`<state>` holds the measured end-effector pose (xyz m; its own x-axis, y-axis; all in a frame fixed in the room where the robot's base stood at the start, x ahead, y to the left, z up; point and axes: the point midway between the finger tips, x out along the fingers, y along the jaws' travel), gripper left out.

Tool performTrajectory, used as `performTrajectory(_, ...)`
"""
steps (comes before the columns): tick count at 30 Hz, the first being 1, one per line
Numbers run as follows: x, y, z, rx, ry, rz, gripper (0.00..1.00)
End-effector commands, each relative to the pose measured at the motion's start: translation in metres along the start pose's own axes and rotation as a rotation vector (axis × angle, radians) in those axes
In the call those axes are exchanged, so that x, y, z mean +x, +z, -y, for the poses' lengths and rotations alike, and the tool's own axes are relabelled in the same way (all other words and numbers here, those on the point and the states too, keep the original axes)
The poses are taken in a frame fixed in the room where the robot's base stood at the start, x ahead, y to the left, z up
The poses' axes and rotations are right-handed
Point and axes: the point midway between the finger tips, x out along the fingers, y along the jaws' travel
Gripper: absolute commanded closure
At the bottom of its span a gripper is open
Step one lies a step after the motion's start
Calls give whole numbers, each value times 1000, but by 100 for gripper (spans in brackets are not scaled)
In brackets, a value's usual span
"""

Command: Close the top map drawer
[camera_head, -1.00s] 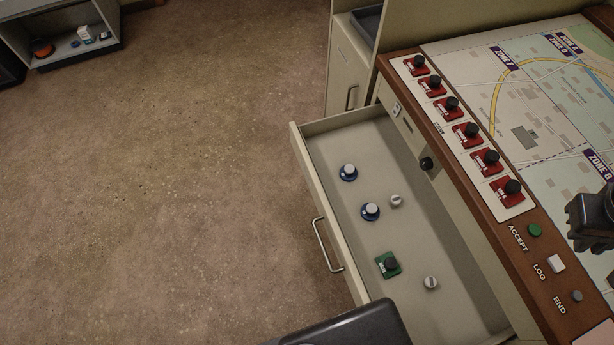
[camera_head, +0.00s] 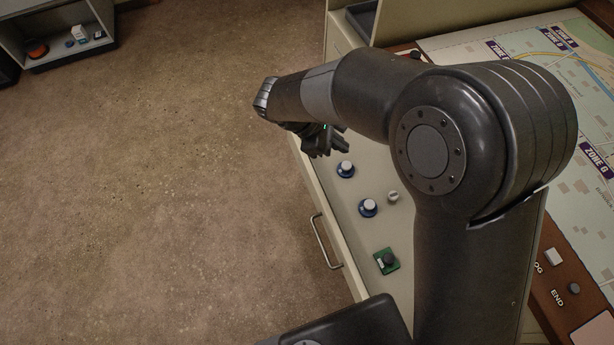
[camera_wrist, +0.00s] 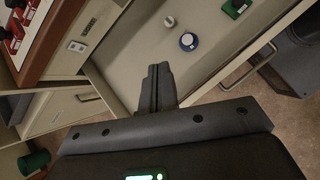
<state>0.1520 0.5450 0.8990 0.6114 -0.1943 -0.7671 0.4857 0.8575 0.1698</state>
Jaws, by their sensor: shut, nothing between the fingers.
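The top map drawer (camera_head: 337,238) stands pulled out from the console, with its bar handle (camera_head: 325,242) on the front panel facing the floor on the left. I cannot tell whether the fingers touch the drawer.
My arm hides much of the console top and drawer. The console carries a zone map (camera_head: 590,120) and a white button (camera_head: 554,257). Another bar handle (camera_wrist: 88,98) shows in the wrist view. Open floor (camera_head: 160,200) lies left of the drawer. A low shelf (camera_head: 70,48) stands far left.

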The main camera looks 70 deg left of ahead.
Motion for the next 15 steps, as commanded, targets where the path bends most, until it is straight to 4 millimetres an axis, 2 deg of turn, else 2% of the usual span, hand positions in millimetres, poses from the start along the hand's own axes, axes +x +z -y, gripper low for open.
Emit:
performTrajectory(1, -6, -36, 8, -78, 28, 6, 100)
performTrajectory(3, -13, -77, 18, -174, 68, 15, 100)
performTrajectory(7, -24, -144, 43, -327, 137, 35, 100)
performTrajectory(9, -29, -171, 56, -389, 167, 44, 100)
performTrajectory(12, -33, -198, 71, -454, 198, 54, 100)
performTrajectory(15, -34, -213, 79, -486, 215, 58, 100)
